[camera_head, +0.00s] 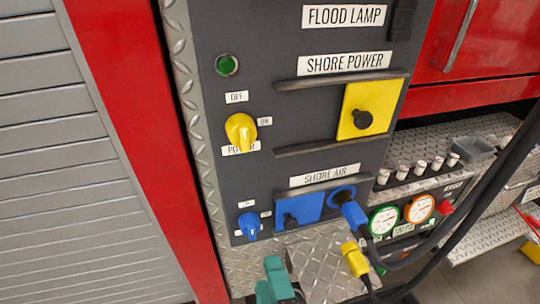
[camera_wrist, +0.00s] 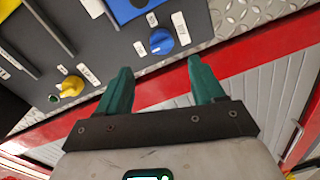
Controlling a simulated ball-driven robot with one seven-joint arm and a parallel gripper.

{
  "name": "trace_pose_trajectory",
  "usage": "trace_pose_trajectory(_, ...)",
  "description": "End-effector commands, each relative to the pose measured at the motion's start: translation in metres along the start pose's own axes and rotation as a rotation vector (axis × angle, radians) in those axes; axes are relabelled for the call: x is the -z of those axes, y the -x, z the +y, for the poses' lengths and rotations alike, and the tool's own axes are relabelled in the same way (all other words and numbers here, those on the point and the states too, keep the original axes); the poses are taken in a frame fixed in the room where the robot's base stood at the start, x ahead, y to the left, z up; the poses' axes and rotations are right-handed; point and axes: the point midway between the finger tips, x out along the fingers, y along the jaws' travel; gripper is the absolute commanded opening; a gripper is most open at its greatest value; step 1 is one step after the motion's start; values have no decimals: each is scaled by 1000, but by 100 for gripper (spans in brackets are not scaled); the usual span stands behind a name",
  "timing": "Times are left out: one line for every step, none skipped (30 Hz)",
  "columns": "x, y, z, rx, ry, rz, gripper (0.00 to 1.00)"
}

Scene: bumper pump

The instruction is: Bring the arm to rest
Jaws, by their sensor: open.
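My gripper (camera_head: 274,278) shows at the bottom of the head view, in front of the diamond plate below the dark control panel (camera_head: 240,180). In the wrist view, the two teal fingers of my gripper (camera_wrist: 160,66) stand apart with nothing between them. The blue knob (camera_wrist: 162,40) lies beyond the fingertips in that view, apart from them. The blue knob also shows in the head view (camera_head: 249,225), up and left of my gripper. The yellow power knob (camera_head: 240,130) is higher on the panel.
A yellow cover (camera_head: 365,108) and a blue cover (camera_head: 303,211) sit on the panel. A blue plug (camera_head: 354,214) and a yellow connector (camera_head: 355,260) are right of my gripper. Dark hoses and two gauges (camera_head: 384,220) are further right. A grey shutter (camera_head: 70,180) is at left.

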Motion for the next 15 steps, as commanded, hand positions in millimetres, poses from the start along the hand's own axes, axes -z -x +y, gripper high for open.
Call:
trace_pose_trajectory(0, 0, 0, 0, -1, -1, 68)
trace_pose_trajectory(-2, 0, 0, 2, -3, -5, 68)
trace_pose_trajectory(-6, -1, -1, 6, -11, -16, 68)
trace_pose_trajectory(-11, -1, -2, 12, -22, -31, 68)
trace_pose_trajectory(-19, -2, -3, 21, -38, -53, 68)
trace_pose_trajectory(-32, -2, -6, 38, -68, -91, 68)
trace_pose_trajectory(-45, -2, -9, 54, -98, -128, 68)
trace_pose_trajectory(-60, -2, -13, 72, -131, -173, 68)
trace_pose_trajectory(-83, 1, -19, 102, -188, -242, 68)
trace_pose_trajectory(-101, 3, -24, 126, -234, -299, 68)
trace_pose_trajectory(-120, 8, -31, 152, -285, -360, 68)
trace_pose_trajectory(-145, 15, -41, 189, -357, -445, 68)
trace_pose_trajectory(-164, 22, -49, 216, -414, -509, 68)
trace_pose_trajectory(-181, 31, -58, 245, -471, -573, 68)
trace_pose_trajectory(-202, 44, -70, 284, -549, -660, 68)
